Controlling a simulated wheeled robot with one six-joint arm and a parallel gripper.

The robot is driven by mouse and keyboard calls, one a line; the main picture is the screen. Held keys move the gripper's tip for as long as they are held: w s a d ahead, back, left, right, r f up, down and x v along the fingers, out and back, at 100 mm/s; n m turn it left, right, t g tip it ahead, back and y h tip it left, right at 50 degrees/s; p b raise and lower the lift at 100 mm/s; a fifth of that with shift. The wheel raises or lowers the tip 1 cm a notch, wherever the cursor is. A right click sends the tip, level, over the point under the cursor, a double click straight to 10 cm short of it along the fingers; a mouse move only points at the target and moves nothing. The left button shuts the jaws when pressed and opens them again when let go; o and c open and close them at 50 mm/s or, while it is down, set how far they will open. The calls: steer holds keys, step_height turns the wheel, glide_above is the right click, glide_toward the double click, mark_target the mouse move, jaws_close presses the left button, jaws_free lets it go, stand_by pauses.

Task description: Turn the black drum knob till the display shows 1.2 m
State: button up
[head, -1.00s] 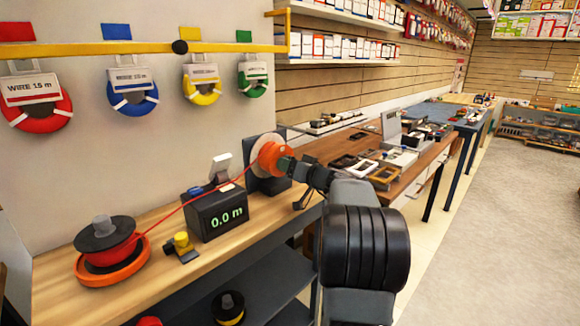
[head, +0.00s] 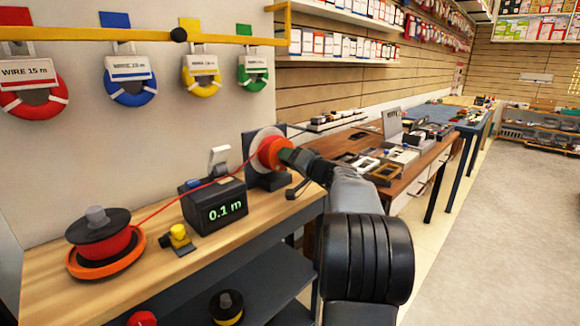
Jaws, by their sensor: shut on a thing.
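The meter box (head: 214,208) is dark, and its green display reads 0.1 m. Behind it to the right stands the winding drum, with a pale disc (head: 262,140) and an orange-red front (head: 271,153) on a dark stand (head: 249,152). My gripper (head: 291,157) reaches the drum's front from the right and is shut on the black drum knob, which the fingers mostly hide. A red wire (head: 165,209) runs from the supply spool (head: 99,240) at the left, past the meter, to the drum.
A small yellow-and-black device (head: 179,238) sits on the wooden bench (head: 195,262) before the meter. A black lever (head: 297,190) shows below my gripper. Coloured wire coils hang from a yellow rail (head: 120,48). A cluttered table (head: 375,165) stands behind my arm.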

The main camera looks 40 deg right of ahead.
steer(key=m+b, duration=0.1)
steer(key=m, duration=0.3)
steer(key=shift+m, duration=0.3)
steer(key=m, duration=0.5)
steer(key=shift+r+p, duration=0.1)
steer(key=shift+p, duration=0.25)
steer(key=m+p, duration=0.3)
steer(key=m, duration=0.3)
steer(key=shift+r+m, duration=0.15)
steer(key=shift+m, duration=0.25)
steer(key=shift+m+p, duration=1.35)
steer(key=shift+m, duration=0.85)
steer(key=o, duration=0.9)
steer(key=shift+o, duration=0.2)
steer(key=s+d, duration=0.2)
steer(key=s, duration=1.1)
steer(key=shift+s+d+p, duration=0.25)
steer(key=shift+s+p, duration=0.05)
steer(key=shift+p, duration=0.1)
